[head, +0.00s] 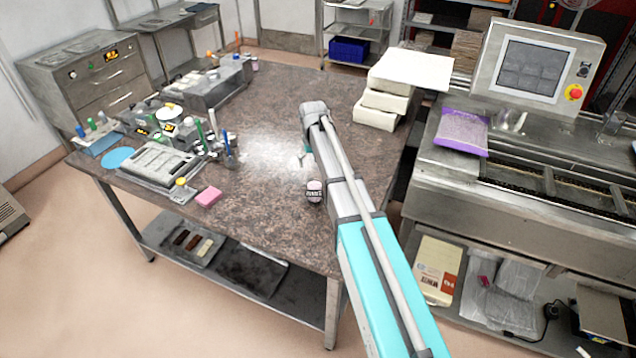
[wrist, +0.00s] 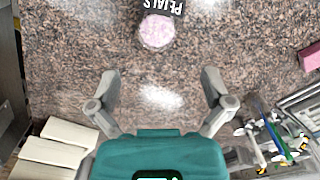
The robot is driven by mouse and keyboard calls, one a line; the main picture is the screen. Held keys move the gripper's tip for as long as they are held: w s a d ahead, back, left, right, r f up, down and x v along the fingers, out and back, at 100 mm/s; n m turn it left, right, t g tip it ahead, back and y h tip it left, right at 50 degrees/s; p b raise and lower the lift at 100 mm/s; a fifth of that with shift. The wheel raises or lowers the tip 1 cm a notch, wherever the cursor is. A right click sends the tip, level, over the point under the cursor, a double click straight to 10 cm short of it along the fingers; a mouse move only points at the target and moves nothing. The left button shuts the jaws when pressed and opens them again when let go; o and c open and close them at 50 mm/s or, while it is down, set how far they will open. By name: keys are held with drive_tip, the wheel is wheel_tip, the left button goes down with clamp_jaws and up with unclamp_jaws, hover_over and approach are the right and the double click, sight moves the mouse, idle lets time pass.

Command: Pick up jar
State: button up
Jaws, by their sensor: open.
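The jar (head: 314,191) is small, with pink contents and a dark label, and stands on the brown speckled table (head: 265,215) just left of my arm. In the wrist view the jar (wrist: 156,32) is at the top, with a black label reading "PETALS". My gripper (wrist: 160,78) is open, its two fingers spread wide with only tabletop between them. The jar lies beyond the fingertips, roughly centred between them, and is not touched.
A stack of white blocks (head: 385,118) stands at the table's right rear edge. A pink block (head: 208,197), a grey tray (head: 158,164) and a cup of tools (head: 231,155) are on the left. A steel machine (head: 520,200) stands right of the table. The table's middle is clear.

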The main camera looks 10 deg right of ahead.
sight(314, 193)
drive_tip(key=shift+w+r, duration=0.25)
drive_tip(key=shift+w, duration=0.15)
drive_tip(key=shift+d+f, duration=0.1)
drive_tip(key=shift+f, duration=0.1)
wheel_tip(314, 193, down, 8)
drive_tip(key=b, duration=0.8)
drive_tip(key=shift+f+b, duration=0.15)
drive_tip(key=shift+b, duration=0.15)
drive_tip(key=shift+d+f+b, duration=0.15)
drive_tip(key=shift+f+b, duration=2.45)
drive_tip(key=c, duration=1)
